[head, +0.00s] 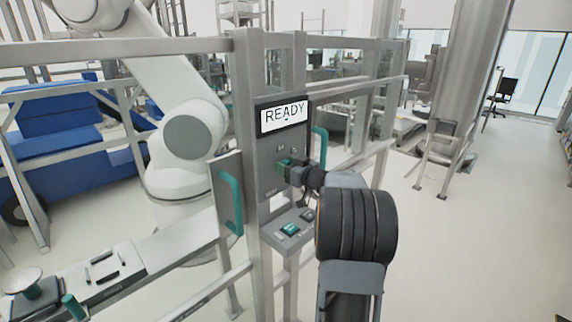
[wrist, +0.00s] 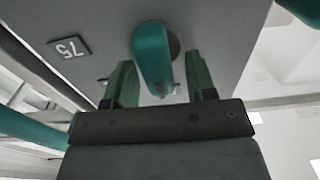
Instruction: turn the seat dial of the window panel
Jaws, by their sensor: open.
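The grey window panel (head: 270,185) stands upright on a metal frame. Its display (head: 284,116) reads READY. In the wrist view, a teal dial (wrist: 151,50) with a rounded, elongated knob sticks out from the grey panel face. My gripper (head: 284,165) is at the panel face below the display. In the wrist view its two green fingers (wrist: 160,72) are open, one on each side of the dial, with a gap visible on both sides. The dial is mostly hidden by my gripper in the head view.
A white robot arm (head: 185,130) stands behind the frame. The floor (head: 470,240) at right is clear.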

